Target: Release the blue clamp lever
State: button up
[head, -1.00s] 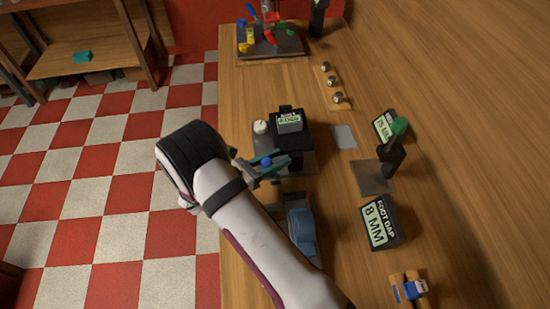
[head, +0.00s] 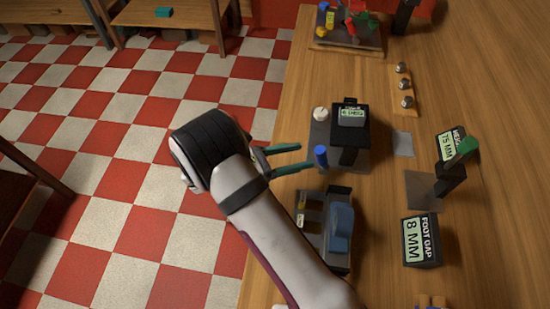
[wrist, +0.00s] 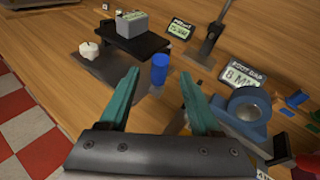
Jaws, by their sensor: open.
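The blue clamp lever (head: 321,156) shows as a short blue upright cylinder at the front of the black-topped fixture (head: 349,142). In the wrist view the blue lever (wrist: 159,69) stands beyond my fingertips, centred in the gap. My gripper (head: 306,156) has two teal fingers, spread apart and empty. It is just left of the lever, with the fingers pointing at it. In the wrist view, my gripper (wrist: 160,84) is open with nothing between the fingers. The lever's lower end is hard to make out.
A white knob (head: 320,114) and a grey display block (head: 351,116) are on the fixture. A blue round-bodied device (head: 341,228) stands close in front. The foot gap sign (head: 422,240) and a green-topped stand (head: 457,166) are to the right. Floor lies left of the table.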

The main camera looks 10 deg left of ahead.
aim_at(322, 159)
jog(key=v, duration=0.6)
jog(key=shift+w+a, duration=0.15)
jog(key=shift+a, duration=0.05)
jog(key=shift+c, duration=1.3)
jog(key=w+a+m+g, duration=0.1)
jog(key=g, duration=0.1)
jog(key=w+a+m+g, duration=0.1)
jog(key=a+m+g, duration=0.1)
jog(key=w+a+m+g+y, duration=0.1)
jog(key=a+m, duration=0.1)
jog(key=shift+g, duration=0.4)
grip_shut()
jog(key=x, duration=1)
jog(key=shift+f, duration=0.1)
jog(key=shift+w+d+r, duration=0.1)
jog(key=shift+d+r, duration=0.1)
jog(key=shift+d, duration=0.4)
jog(key=shift+w+d+r, duration=0.15)
jog(key=shift+d+r, duration=0.05)
jog(key=shift+d, duration=0.35)
jog(key=shift+w+d+r, duration=0.1)
jog(key=shift+d, duration=0.35)
